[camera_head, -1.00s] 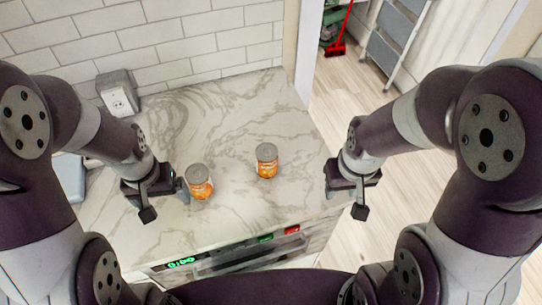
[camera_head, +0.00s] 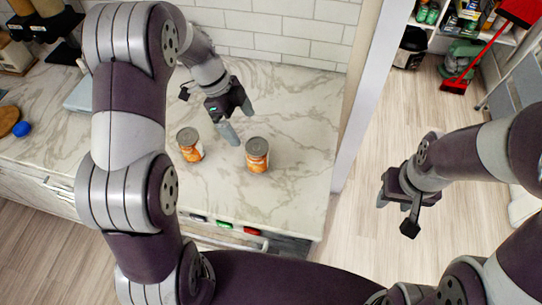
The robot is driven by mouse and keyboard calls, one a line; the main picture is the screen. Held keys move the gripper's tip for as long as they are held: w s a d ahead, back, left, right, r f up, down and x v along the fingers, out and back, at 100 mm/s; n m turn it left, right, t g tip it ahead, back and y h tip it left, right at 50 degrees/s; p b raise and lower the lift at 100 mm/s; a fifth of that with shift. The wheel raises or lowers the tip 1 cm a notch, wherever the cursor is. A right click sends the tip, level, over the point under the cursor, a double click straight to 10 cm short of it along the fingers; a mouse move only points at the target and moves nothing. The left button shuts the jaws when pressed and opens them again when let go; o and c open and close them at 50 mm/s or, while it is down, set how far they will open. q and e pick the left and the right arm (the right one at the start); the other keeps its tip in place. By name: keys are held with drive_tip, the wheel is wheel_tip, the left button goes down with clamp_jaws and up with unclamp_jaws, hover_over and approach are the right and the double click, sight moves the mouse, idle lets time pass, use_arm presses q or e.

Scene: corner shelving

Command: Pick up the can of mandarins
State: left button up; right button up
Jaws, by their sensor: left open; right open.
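Two similar cans with grey lids and orange labels stand upright on the marble counter: a left can (camera_head: 190,146) and a right can (camera_head: 257,156). The label text is too small to tell which holds mandarins. My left gripper (camera_head: 242,127) is open and empty, above the counter. In the picture its fingers are just above and between the two cans, pointing down toward the gap. I see no contact with either can. My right gripper (camera_head: 396,216) is open and empty, out over the floor to the right of the counter.
The marble counter (camera_head: 297,190) is clear to the right of the cans. A tiled wall (camera_head: 270,42) is behind it. A white door frame (camera_head: 362,95) rises at its right end. A blue round object (camera_head: 22,129) lies far left. A red broom (camera_head: 455,86) stands at the back right.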

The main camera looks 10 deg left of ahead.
sight(250, 144)
use_arm(q)
drive_tip(key=shift+m, duration=0.7)
drive_tip(key=b+x, duration=0.3)
drive_tip(key=x, duration=0.4)
drive_tip(key=shift+s+a+f, duration=0.15)
drive_tip(key=p+x, duration=0.2)
drive_tip(key=x, duration=0.3)
drive_tip(key=shift+s+a, duration=0.1)
drive_tip(key=shift+d+f, duration=0.2)
drive_tip(key=shift+a, duration=0.15)
drive_tip(key=c, duration=1.2)
drive_tip(key=shift+c, duration=0.5)
use_arm(e)
drive_tip(key=shift+a+f, duration=0.35)
drive_tip(key=shift+a, duration=0.25)
use_arm(q)
drive_tip(key=shift+r, duration=0.1)
